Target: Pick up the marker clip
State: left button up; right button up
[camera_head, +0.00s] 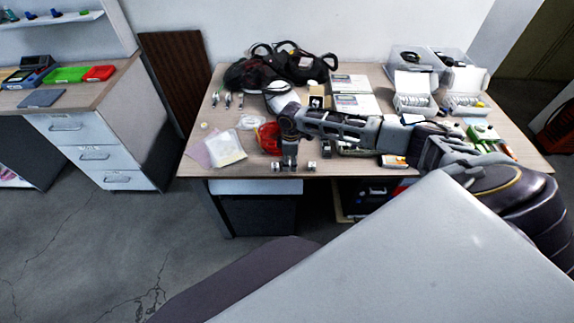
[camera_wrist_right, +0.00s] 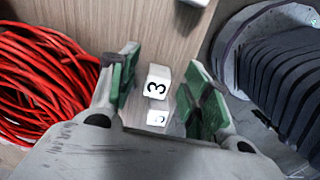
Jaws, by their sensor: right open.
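The marker clip (camera_wrist_right: 158,82), a small white piece with a black "3", sits on the wooden table in the right wrist view. It lies between the spread green-padded fingers of my right gripper (camera_wrist_right: 155,90), which is open and does not grip it. In the head view my right gripper (camera_head: 290,163) points down at the table's front edge, and small white pieces show on both sides of it. I cannot tell there which one bears the "3". Another white piece (camera_wrist_right: 195,2) is cut off at the wrist view's top. My left gripper is not in view.
A red cable coil (camera_wrist_right: 40,85) lies close beside the right gripper; it also shows in the head view (camera_head: 268,138). Clear bags (camera_head: 226,148) lie to the left. Boxes, trays and a black cable bundle (camera_head: 280,66) fill the back. The table's front edge is close.

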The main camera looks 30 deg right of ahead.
jog(key=shift+f, duration=0.15)
dwell(0.3)
jog(key=c, duration=0.9)
jog(key=shift+o, duration=0.2)
notch_tip(320, 180, up, 10)
dwell(0.7)
